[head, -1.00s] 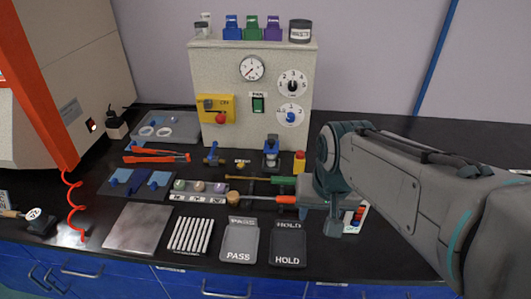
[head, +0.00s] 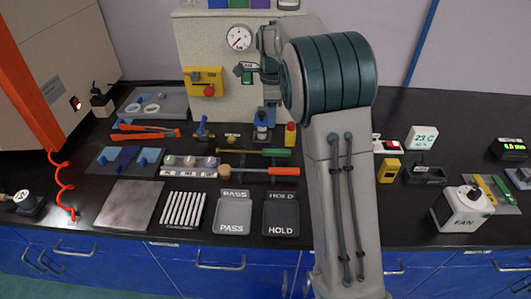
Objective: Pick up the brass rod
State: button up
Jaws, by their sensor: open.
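A thin rod with a brass-coloured shaft (head: 230,151) and a green handle (head: 276,153) lies across the black bench, left of my arm; I take it for the brass rod. Just in front of it lies an orange-handled tool (head: 283,171) with a round tan head. My gripper (head: 271,101) hangs downward in front of the instrument panel, above and behind the rod in the picture. It looks empty and is apart from the rod. The gripper's fingers are small and partly hidden by my arm.
A small blue-topped fixture (head: 262,117) and a red-topped yellow container (head: 290,134) stand behind the rod. PASS (head: 233,228) and HOLD (head: 282,230) trays lie in front. A sample strip (head: 190,171) is at left, a FAN box (head: 462,211) at right.

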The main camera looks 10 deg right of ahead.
send_over(268, 150)
jog(key=shift+m, duration=0.3)
jog(key=f, duration=0.8)
jog(key=shift+d+f, duration=0.25)
jog(key=shift+d, duration=0.05)
jog(key=shift+a+f, duration=0.2)
jog(key=shift+f, duration=2.8)
grip_shut()
